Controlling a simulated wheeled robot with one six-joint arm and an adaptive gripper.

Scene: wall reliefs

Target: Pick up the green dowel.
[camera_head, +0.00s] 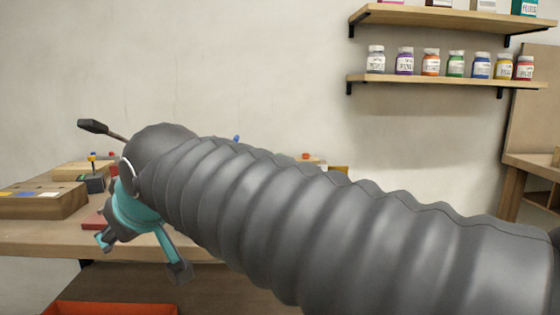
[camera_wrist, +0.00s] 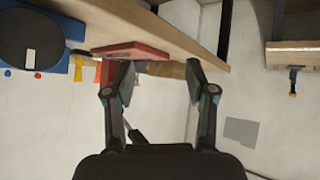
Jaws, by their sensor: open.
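I cannot make out a green dowel in either view; my thick grey arm covers much of the bench in the head view. My gripper (camera_head: 141,256) is at the bench's front edge in the head view, with its teal fingers spread apart. In the wrist view my gripper (camera_wrist: 160,70) is open. A flat red block (camera_wrist: 130,50) and a brown wooden piece (camera_wrist: 167,69) show behind the fingertips there. I see nothing held between the fingers.
The wooden bench (camera_head: 45,238) carries a wooden box (camera_head: 40,203) and a small dark block (camera_head: 92,184) at left. An orange bin (camera_head: 110,309) is low in front. Wall shelves (camera_head: 440,80) hold several jars at upper right.

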